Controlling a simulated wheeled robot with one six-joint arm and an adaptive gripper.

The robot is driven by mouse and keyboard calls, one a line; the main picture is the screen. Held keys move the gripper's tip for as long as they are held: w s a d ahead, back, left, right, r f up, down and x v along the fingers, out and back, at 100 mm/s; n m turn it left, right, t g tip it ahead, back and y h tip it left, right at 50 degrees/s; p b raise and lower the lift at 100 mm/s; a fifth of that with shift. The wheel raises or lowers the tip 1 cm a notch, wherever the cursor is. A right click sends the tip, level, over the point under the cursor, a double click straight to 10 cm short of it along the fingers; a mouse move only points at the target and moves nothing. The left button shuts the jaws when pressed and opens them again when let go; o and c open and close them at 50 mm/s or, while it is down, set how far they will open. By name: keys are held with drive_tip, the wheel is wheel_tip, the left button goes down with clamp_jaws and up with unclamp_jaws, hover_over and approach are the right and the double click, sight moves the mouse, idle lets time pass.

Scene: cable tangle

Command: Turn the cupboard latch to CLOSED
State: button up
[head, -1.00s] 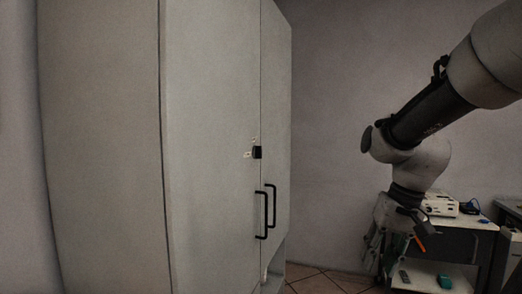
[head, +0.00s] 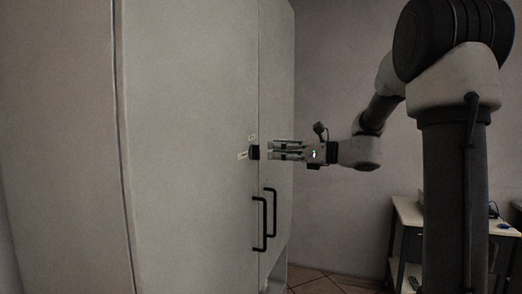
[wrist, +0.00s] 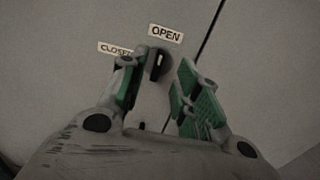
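The black cupboard latch (head: 254,153) sits on the cupboard's front beside the door seam. In the wrist view the latch (wrist: 157,64) is just below the OPEN label (wrist: 166,33), its dark bar roughly upright toward that label. The CLOSED label (wrist: 114,48) is to its left, its end partly covered by a finger. My gripper (head: 274,150) is level with the latch and points at it from the right. In the wrist view my gripper (wrist: 158,70) is open, with green-padded fingers on either side of the latch. I cannot tell whether they touch it.
The pale cupboard (head: 190,200) fills the left and middle of the head view. Two black door handles (head: 258,224) stick out below the latch. A bench (head: 405,212) with equipment stands at the back right, partly behind my arm.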

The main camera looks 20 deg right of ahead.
sight(256, 152)
drive_tip(key=x, duration=0.5)
drive_tip(key=shift+w+a, duration=0.2)
drive_tip(key=shift+a, duration=0.1)
clamp_jaws()
